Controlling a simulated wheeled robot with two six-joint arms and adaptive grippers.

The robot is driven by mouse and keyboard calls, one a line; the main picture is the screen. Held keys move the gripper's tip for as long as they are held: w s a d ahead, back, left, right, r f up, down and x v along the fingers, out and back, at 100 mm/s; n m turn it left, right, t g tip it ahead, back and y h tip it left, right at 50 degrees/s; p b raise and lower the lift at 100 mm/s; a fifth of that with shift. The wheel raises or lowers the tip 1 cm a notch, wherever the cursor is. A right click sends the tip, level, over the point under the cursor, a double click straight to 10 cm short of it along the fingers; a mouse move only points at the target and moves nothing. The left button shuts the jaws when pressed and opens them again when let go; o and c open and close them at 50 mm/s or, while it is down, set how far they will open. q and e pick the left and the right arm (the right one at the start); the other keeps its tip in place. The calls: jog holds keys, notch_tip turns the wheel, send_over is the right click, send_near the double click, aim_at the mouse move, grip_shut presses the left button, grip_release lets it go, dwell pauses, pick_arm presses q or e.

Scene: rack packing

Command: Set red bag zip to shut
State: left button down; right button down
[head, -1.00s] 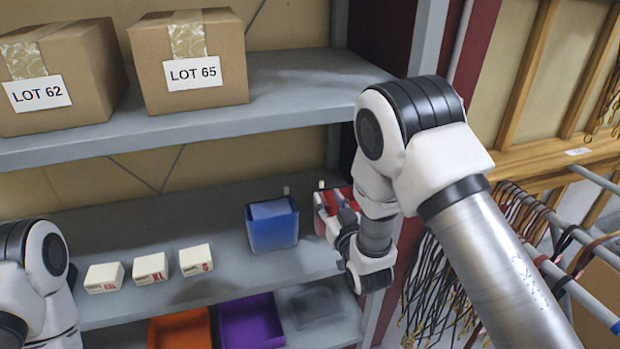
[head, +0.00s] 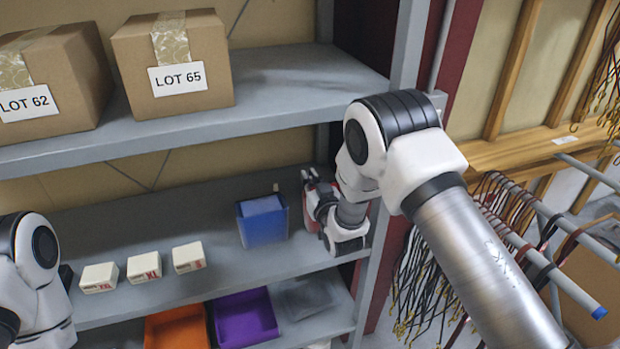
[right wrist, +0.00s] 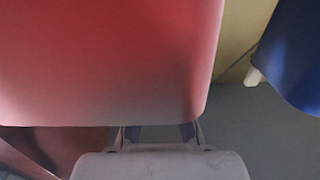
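The red bag (head: 309,212) stands on the middle shelf at its right end, mostly hidden behind my right gripper (head: 311,178) in the head view. In the right wrist view a smooth red face of the bag (right wrist: 110,60) fills the upper left, very close. The right gripper's base (right wrist: 160,165) shows below it, and the red face covers the fingertips, so their opening and any grip are unclear. The bag's zip cannot be made out. My left arm is at the left edge of the head view; its gripper is not clearly visible.
A blue bag (head: 262,222) with a pale tab stands just left of the red one. Three small white boxes (head: 143,267) sit further left. Orange (head: 177,330) and purple (head: 245,318) bins are below. The upper shelf (head: 290,92) overhangs; a rack post is close right.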

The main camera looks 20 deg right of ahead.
jog(key=d+b, duration=0.1)
jog(key=d, duration=0.3)
jog(key=shift+w+f, duration=0.1)
jog(key=shift+f, duration=0.05)
jog(key=shift+d, duration=0.25)
jog(key=c, duration=1.5)
grip_release()
jog(key=shift+a, duration=0.15)
jog(key=shift+c, duration=0.2)
jog(key=o, duration=0.3)
jog(key=shift+o, duration=0.2)
jog(key=s, duration=1.2)
jog(key=shift+d, duration=0.3)
